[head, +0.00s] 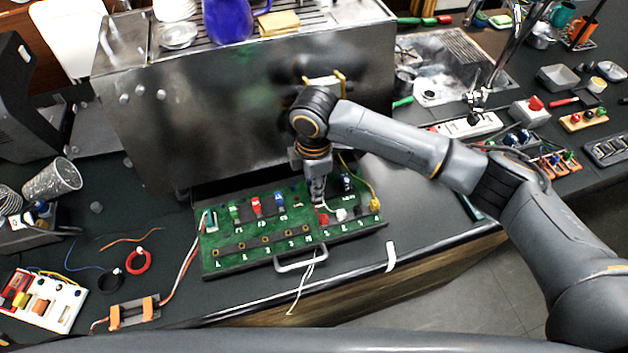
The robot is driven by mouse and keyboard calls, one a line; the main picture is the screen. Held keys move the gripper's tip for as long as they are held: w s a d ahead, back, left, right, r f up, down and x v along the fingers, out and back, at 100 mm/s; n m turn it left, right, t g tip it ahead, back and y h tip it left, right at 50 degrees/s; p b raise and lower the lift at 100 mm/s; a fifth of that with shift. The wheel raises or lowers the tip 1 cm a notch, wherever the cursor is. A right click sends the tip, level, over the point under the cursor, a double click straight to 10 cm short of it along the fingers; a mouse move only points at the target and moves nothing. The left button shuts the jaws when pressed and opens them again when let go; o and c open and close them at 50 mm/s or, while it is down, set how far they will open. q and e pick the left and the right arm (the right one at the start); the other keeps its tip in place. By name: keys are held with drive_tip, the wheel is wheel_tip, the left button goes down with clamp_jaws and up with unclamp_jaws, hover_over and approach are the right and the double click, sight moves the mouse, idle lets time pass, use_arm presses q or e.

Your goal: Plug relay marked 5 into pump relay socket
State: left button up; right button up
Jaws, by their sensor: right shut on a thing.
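A green board (262,231) lies on the dark counter in front of the steel machine. Coloured relay-like blocks stand along its back: green (235,212), red (256,206) and blue (280,199). My right gripper (318,197) points down over the right part of the board, shut on a small part mostly hidden by the fingers. A red block (323,218) shows just below the fingertips; I cannot tell whether it is the held part. A white block (341,214) is to its right. The number 5 and the pump socket label are too small to read. My left gripper is not in view.
The steel brewer (235,110) stands close behind the board. A yellow plug (376,204) with a cable is at the board's right edge. A metal handle (300,262) is on its front. Loose wires and a red ring (138,262) lie left.

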drive_tip(key=shift+p, duration=0.35)
idle(0.6)
drive_tip(key=shift+f, duration=0.1)
drive_tip(key=o, duration=1.1)
wheel_tip(320, 180, up, 12)
drive_tip(key=shift+r, duration=0.1)
drive_tip(key=shift+s, duration=0.1)
idle(0.4)
